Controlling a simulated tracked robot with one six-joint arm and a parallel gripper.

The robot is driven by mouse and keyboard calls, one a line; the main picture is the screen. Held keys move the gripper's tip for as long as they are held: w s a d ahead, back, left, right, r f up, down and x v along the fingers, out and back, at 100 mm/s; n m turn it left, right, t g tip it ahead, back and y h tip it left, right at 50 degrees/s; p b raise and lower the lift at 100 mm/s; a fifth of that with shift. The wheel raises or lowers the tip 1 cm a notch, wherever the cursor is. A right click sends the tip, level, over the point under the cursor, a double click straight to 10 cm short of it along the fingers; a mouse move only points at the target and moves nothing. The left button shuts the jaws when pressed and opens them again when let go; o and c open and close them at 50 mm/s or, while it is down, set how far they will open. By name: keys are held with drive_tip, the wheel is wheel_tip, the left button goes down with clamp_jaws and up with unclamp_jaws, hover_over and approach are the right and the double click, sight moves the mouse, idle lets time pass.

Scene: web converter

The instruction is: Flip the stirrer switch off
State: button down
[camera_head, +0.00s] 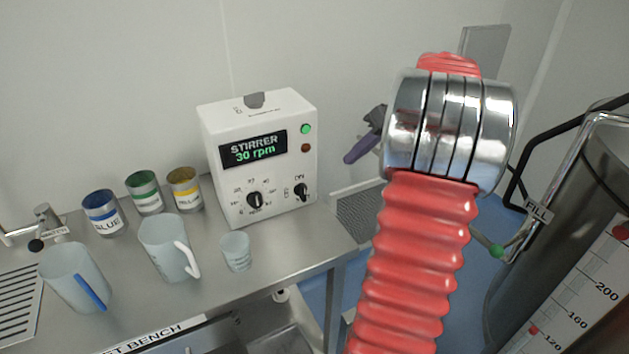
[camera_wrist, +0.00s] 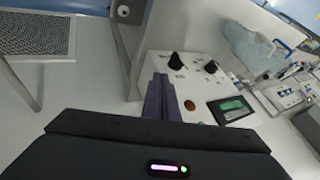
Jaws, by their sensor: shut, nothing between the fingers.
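The white stirrer box (camera_head: 222,190) stands on the bench, its display reading "STIRRER 30 rpm" in green. Its black switch knob (camera_head: 302,192) is at the front's lower right, under an ON label, and seems to point up toward it. The green lamp (camera_head: 306,129) is bright; the red lamp (camera_head: 306,147) is dark. My gripper (camera_head: 350,158), with purple fingers, is to the right of the box, apart from the switch. In the wrist view the box is inverted; my shut, empty fingers (camera_wrist: 158,82) are near the switch knob (camera_wrist: 177,60). Contact there cannot be told.
A speed knob (camera_head: 254,200) is left of the switch. Blue, green and yellow cans, a jug (camera_head: 165,245), another jug (camera_head: 75,275) and a small cup (camera_head: 236,250) stand on the bench (camera_head: 215,290). A steel tank (camera_head: 590,200) is at right. My red arm hides part of the middle.

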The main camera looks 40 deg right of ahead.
sight(303, 192)
idle(0.3)
drive_tip(key=w+a+f, duration=0.6)
drive_tip(key=a+f, duration=0.1)
drive_tip(key=f, duration=0.1)
drive_tip(key=shift+a, duration=0.15)
idle(0.4)
idle(0.4)
drive_tip(key=shift+s+r, duration=0.1)
